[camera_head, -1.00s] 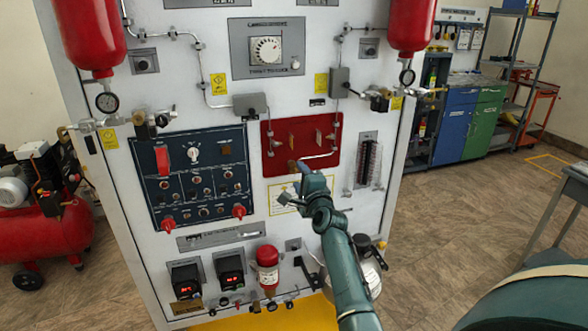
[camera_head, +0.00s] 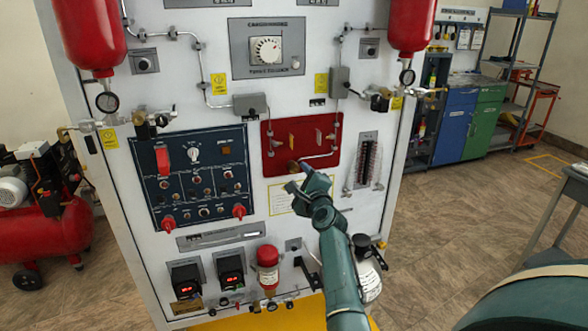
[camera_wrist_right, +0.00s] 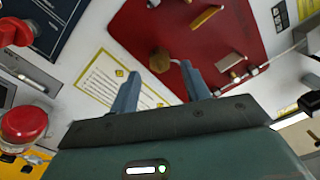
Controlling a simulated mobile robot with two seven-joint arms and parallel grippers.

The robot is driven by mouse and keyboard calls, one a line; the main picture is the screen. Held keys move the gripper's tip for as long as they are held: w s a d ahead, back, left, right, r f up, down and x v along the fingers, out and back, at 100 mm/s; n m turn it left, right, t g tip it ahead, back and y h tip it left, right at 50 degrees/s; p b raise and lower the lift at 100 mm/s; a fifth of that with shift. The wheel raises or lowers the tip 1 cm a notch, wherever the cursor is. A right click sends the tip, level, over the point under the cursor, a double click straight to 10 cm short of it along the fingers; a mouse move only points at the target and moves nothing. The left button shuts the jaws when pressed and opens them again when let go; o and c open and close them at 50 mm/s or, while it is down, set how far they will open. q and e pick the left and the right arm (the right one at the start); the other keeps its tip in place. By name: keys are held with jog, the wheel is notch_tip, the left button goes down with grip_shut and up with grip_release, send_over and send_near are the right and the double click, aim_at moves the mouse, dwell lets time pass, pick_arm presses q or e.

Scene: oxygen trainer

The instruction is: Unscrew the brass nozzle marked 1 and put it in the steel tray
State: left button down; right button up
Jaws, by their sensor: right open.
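A brass nozzle (camera_head: 293,167) sits at the lower edge of the red panel (camera_head: 281,139). In the right wrist view the brass nozzle (camera_wrist_right: 160,60) shows as a round end just beyond the fingertips, and I cannot read a number on it. My right gripper (camera_head: 297,180) is open, just below and in front of the nozzle. In the right wrist view my right gripper (camera_wrist_right: 158,80) has its two fingers apart with nothing between them. The steel tray cannot be made out. My left gripper is not in view.
The white trainer panel carries a blue switch panel (camera_head: 194,172), a dial (camera_head: 266,50), pipes and red cylinders. A red bottle (camera_head: 268,262) hangs below. A grey table (camera_head: 574,187) stands at the right edge.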

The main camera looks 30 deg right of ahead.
aim_at(296, 172)
jog(key=shift+b+x, duration=0.9)
jog(key=shift+x, duration=1)
jog(key=shift+c, duration=0.5)
jog(key=c, duration=0.9)
jog(key=shift+o, duration=0.2)
jog(key=n, duration=0.3)
jog(key=n, duration=0.3)
jog(key=shift+n, duration=0.4)
